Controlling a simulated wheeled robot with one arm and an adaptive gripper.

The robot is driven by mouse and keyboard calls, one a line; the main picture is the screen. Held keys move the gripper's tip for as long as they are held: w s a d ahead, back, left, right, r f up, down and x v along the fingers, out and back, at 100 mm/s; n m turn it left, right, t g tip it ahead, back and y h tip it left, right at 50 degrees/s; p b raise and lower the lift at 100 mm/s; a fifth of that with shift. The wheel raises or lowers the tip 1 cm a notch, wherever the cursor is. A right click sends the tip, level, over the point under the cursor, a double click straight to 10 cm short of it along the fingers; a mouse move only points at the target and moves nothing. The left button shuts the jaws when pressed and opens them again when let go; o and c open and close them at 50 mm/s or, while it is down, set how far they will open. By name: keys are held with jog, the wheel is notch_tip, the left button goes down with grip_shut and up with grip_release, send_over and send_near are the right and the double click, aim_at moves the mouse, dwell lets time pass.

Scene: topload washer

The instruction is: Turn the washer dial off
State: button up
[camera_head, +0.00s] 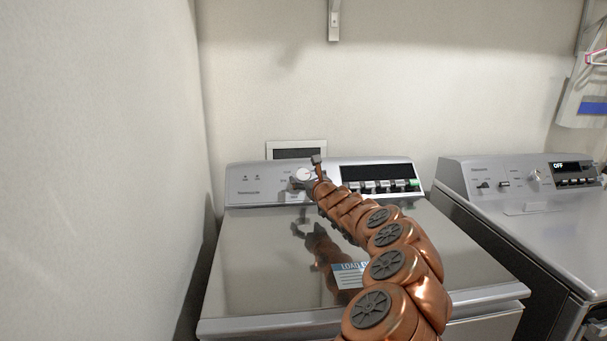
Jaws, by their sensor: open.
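The washer (270,235) stands in the middle of the view, with its grey control panel (252,183) at the back of the closed lid. The round, pale dial (304,175) is on this panel, left of the dark display. My gripper (306,172) is at the dial, with its fingers apart, one near the dial's upper right and one near its lower left. Whether they touch the dial cannot be told. My copper arm reaches up from the bottom right and covers part of the panel and lid.
A dark display with a row of buttons (380,186) lies just right of my gripper. A second machine (520,210) with its own panel stands to the right, its display reading OFF. A wall (100,150) closes the left side.

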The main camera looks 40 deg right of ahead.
jog(key=shift+x, duration=1)
jog(key=shift+a, duration=0.1)
jog(key=c, duration=1.2)
jog(key=shift+p, duration=0.35)
